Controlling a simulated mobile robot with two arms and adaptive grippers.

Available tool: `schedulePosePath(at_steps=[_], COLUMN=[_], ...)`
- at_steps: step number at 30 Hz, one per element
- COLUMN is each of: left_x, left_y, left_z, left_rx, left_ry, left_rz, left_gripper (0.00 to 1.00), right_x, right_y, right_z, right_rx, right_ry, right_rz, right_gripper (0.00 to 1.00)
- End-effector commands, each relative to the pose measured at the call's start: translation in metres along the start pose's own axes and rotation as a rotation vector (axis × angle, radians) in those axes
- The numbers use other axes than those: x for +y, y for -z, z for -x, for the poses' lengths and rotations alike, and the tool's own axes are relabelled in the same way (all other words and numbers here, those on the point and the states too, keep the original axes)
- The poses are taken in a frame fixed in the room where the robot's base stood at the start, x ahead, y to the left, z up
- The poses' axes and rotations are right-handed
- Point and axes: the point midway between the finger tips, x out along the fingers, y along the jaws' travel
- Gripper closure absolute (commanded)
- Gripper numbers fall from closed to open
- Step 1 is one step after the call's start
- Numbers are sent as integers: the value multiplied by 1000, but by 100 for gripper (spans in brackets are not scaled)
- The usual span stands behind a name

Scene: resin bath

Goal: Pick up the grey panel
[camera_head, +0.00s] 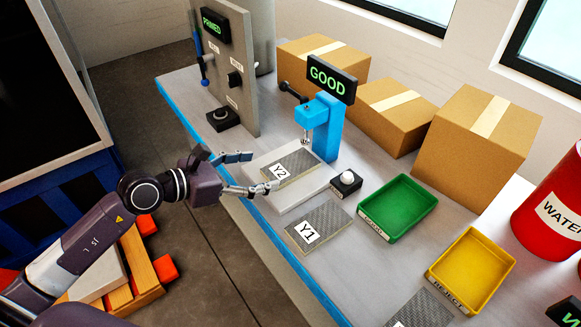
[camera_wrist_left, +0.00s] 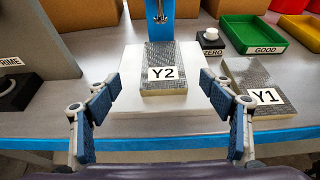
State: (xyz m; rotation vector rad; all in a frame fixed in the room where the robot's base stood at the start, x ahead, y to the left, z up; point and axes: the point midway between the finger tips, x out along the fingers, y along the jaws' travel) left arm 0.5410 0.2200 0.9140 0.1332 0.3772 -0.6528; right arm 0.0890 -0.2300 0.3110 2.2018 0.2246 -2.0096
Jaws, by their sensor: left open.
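A grey woven-textured panel labelled Y2 (camera_head: 301,163) lies on the white platform (camera_head: 307,190) of a blue test stand. It also shows straight ahead in the left wrist view (camera_wrist_left: 165,56). A second grey panel labelled Y1 (camera_head: 327,222) lies flat on the table to the right of the platform. A third grey panel (camera_head: 427,307) is partly cut off at the bottom edge. My left gripper (camera_head: 258,173) is open and empty at the platform's near edge, its fingers spread either side of Y2 in the left wrist view (camera_wrist_left: 160,86). My right gripper is not in view.
The blue stand (camera_head: 329,133) rises behind Y2 under a GOOD display (camera_head: 331,78). A ZERO button (camera_head: 346,182), a green GOOD tray (camera_head: 398,207) and a yellow REJECT tray (camera_head: 472,268) stand to the right. Cardboard boxes (camera_head: 470,150) fill the back. A grey control panel (camera_head: 240,60) stands left.

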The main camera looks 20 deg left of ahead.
Motion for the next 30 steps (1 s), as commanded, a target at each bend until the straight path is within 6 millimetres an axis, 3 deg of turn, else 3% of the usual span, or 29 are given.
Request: schedulePosePath(at_steps=[11,19,29,30], left_x=[-2,-3,-4,-4], left_y=[1,3,2,2], left_z=[-33,-70,-76,-76], left_rx=[-2,-3,0,0], left_ry=[2,2,2,2], left_rz=[3,4,4,4], left_gripper=[25,25,25,29], right_x=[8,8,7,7], right_y=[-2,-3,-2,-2], right_z=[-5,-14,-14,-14], right_rx=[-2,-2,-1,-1], right_ry=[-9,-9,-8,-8], right_rz=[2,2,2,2], right_gripper=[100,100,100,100])
